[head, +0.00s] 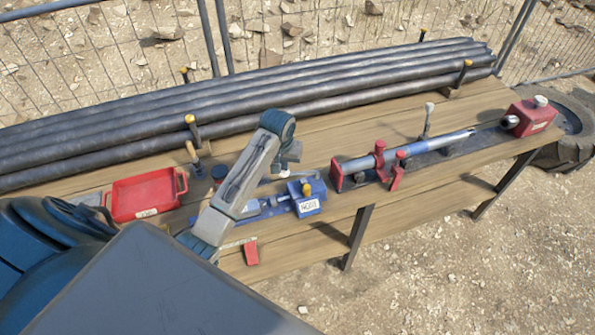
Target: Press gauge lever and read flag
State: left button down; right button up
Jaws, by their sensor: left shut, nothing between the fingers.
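A blue gauge block (309,205) with a white label sits on the bench, with a yellow knob on top. A thin grey lever-like part (305,177) shows just behind it; I cannot tell whether it is pressed. A blue base plate (268,213) runs left from the block, partly hidden by my left arm. My left gripper (284,172) is shut and empty, pointing down just behind and left of the block; I cannot tell if it touches anything. A small red tag (251,252) is at the bench's front edge; I cannot tell if it is the flag. My right gripper is not in view.
A red tray (146,197) stands at left. Dark pipes (250,103) lie along the back, held by posts. Right of the gauge, a grey rod (435,144) rests in red clamps (379,160), near a red box (530,116).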

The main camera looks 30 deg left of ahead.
aim_at(284, 172)
pick_arm(q)
jog(key=shift+f+b, duration=0.45)
jog(key=shift+f, duration=1.55)
notch_tip(284, 172, up, 3)
jog(key=shift+r+p, duration=0.1)
jog(key=shift+p, duration=1)
jog(key=shift+r, duration=0.2)
notch_tip(284, 172, up, 8)
jog(key=shift+f, duration=0.25)
